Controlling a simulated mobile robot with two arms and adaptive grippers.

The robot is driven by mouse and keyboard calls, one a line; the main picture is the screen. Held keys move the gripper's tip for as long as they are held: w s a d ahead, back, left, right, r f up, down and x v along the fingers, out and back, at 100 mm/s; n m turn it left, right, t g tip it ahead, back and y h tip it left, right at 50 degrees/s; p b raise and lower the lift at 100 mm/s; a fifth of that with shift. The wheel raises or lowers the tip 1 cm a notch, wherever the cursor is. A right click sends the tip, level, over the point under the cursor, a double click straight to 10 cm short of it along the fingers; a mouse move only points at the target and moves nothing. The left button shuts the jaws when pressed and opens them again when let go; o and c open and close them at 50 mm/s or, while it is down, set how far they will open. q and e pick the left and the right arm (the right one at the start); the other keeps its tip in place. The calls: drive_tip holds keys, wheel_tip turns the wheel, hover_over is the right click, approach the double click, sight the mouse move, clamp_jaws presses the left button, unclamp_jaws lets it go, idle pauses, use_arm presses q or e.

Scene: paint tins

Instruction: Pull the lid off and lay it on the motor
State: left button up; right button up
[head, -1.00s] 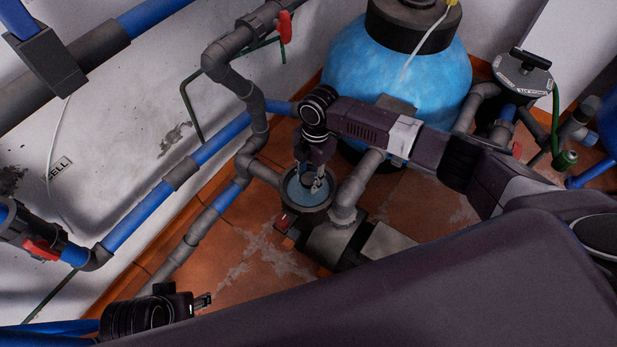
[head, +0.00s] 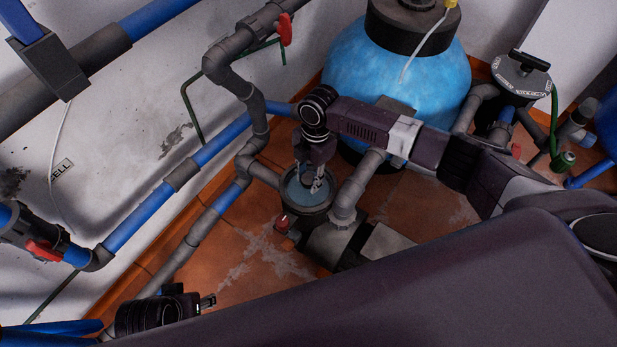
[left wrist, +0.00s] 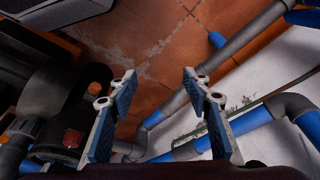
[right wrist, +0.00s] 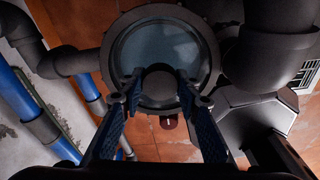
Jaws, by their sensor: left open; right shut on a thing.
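The lid (head: 304,192) is a round, bluish see-through disc with a dark rim, on top of the pump's strainer pot. It also shows in the right wrist view (right wrist: 150,52). My right gripper (head: 316,188) points down over it, and in the right wrist view its fingers are shut on the lid's dark central knob (right wrist: 158,80). I cannot tell whether the lid is seated or slightly raised. The grey motor (head: 385,243) is joined to the pot, to its right.
Grey and blue pipes (head: 222,199) run along the wall left of the pot. A thick grey pipe (head: 357,186) rises between the pot and the blue tank (head: 343,63). A red-handled valve (head: 42,250) is at far left. Bare tiled floor (head: 240,262) lies in front of the pot.

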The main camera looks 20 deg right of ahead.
drive_tip(key=shift+r, duration=0.2)
drive_tip(key=shift+r+p, duration=0.35)
drive_tip(key=shift+p, duration=0.15)
drive_tip(key=shift+r, duration=0.25)
use_arm(q)
wheel_tip(320, 180, down, 6)
drive_tip(key=shift+s+f+p, duration=0.25)
drive_tip(key=shift+p, duration=0.05)
drive_tip(key=shift+r, duration=0.15)
use_arm(e)
drive_tip(key=shift+r, duration=0.15)
drive_tip(key=shift+r+p, duration=0.2)
drive_tip(key=shift+p, duration=0.1)
drive_tip(key=shift+r+p, duration=0.45)
drive_tip(key=shift+p, duration=0.05)
drive_tip(key=shift+r+p, duration=0.6)
drive_tip(key=shift+p, duration=0.1)
use_arm(q)
drive_tip(key=s+a+f+g+p, duration=0.1)
drive_tip(key=s+f, duration=0.7)
drive_tip(key=f, duration=0.4)
drive_tip(key=shift+f, duration=0.3)
use_arm(e)
drive_tip(key=shift+r, duration=0.65)
